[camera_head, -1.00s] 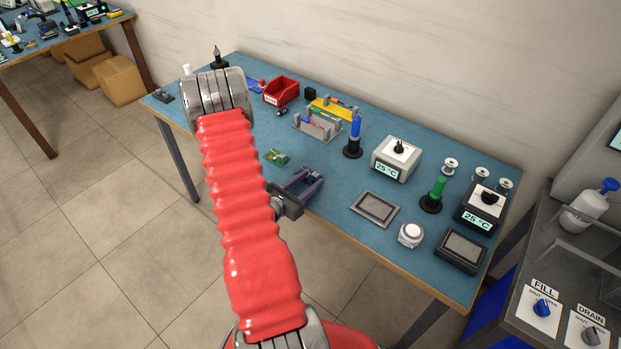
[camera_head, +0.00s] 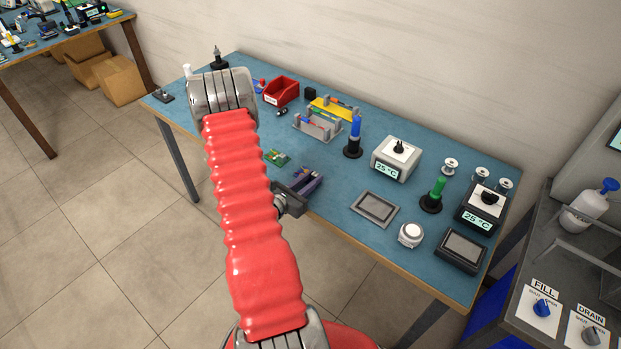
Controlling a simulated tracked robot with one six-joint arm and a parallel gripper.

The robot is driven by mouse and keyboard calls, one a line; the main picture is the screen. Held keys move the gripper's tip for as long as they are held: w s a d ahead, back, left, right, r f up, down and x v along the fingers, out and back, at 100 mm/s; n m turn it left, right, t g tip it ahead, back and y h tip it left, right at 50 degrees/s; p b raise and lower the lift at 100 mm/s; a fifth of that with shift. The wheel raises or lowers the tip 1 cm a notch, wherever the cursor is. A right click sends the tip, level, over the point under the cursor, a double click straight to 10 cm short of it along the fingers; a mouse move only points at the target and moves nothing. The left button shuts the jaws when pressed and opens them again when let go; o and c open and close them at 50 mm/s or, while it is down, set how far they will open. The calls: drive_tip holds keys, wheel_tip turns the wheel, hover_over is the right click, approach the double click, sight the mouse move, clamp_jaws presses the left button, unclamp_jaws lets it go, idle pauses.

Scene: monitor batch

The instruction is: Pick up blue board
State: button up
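A small blue piece (camera_head: 259,86), perhaps the blue board, shows at the back left of the blue-topped table, beside the red bin. Most of it is hidden behind my red arm. My gripper (camera_head: 313,178) has purple fingers and a dark body, and is over the front edge of the table. It is well apart from the blue piece. Its fingers overlap in this view, so the gap between them is unclear. I see nothing held in it. A green circuit board (camera_head: 277,157) lies on the table, just beyond my gripper and to its left.
A red bin (camera_head: 281,92), a grey rack (camera_head: 318,127) and a blue-handled tool in a stand (camera_head: 354,137) stand behind my gripper. A 25 °C station (camera_head: 396,158) and a grey pad (camera_head: 375,208) are to the right. Table between board and rack is clear.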

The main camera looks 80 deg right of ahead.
clamp_jaws()
wheel_tip(320, 180, up, 10)
idle(1.0)
idle(0.5)
